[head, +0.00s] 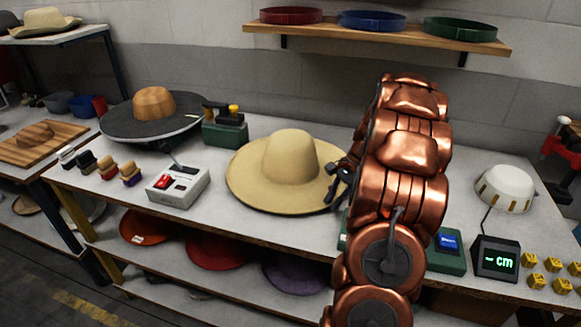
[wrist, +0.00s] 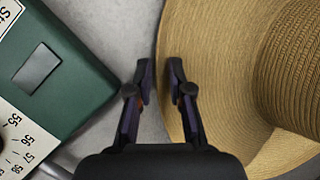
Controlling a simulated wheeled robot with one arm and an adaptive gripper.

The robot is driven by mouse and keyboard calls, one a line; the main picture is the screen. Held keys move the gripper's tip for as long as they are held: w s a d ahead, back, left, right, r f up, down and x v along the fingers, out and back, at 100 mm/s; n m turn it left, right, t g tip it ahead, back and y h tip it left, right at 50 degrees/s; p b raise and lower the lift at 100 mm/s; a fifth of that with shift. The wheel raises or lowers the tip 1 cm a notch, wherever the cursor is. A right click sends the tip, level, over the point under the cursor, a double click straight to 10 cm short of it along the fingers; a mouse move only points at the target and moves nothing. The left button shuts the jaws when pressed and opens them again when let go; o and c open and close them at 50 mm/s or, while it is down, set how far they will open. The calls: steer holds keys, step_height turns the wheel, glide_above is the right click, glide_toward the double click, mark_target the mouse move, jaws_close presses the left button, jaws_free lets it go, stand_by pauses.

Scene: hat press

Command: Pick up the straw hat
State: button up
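The straw hat (head: 291,153) is pale tan with a rounded crown and a wide brim. It lies crown up on the table, left of my arm in the head view. In the wrist view its woven brim and part of the crown (wrist: 222,65) fill the right side. My gripper (head: 337,184) is at the brim's right edge in the head view. In the wrist view my gripper (wrist: 160,76) has its fingers parted by a narrow gap, with the brim's edge running between them. The right finger overlaps the brim; whether it touches is unclear.
A green device with a numbered scale (wrist: 62,75) lies close to the brim, partly behind my arm in the head view. A cm display (head: 495,260) is right.

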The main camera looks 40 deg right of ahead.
jaws_close()
steer(key=shift+r, duration=0.1)
step_height(320, 180, up, 18)
steer(key=b, duration=0.2)
stand_by(0.5)
steer(key=shift+c, duration=0.3)
jaws_free()
jaws_close()
